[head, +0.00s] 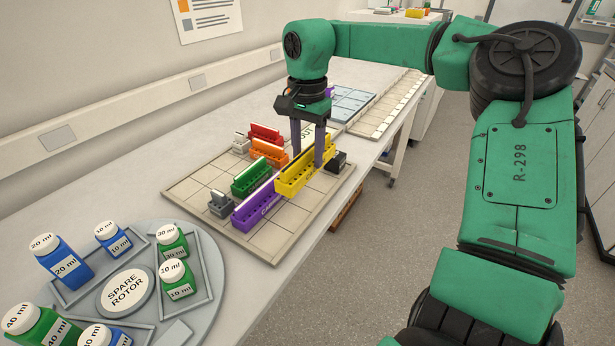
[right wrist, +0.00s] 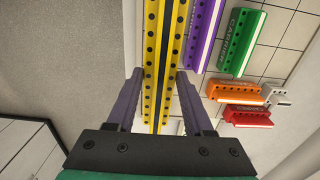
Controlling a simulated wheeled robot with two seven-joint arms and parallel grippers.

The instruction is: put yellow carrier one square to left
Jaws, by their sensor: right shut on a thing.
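The long yellow carrier (head: 303,172) is between the fingers of my right gripper (head: 307,158), which is shut on it over the right part of the tiled board (head: 190,187). In the right wrist view the yellow carrier (right wrist: 160,50) runs lengthwise between the two purple-grey fingers (right wrist: 158,82). It looks held close above the board; the exact gap cannot be told. A purple carrier (head: 257,207) stands to its left on the board, with a green carrier (head: 251,178) behind. My left gripper is not in view.
Orange (head: 268,152) and red (head: 265,135) carriers stand further back on the board. A small grey block (head: 221,204) and a dark block (head: 337,161) also stand there. A round rotor tray (head: 205,262) with several bottles is in front.

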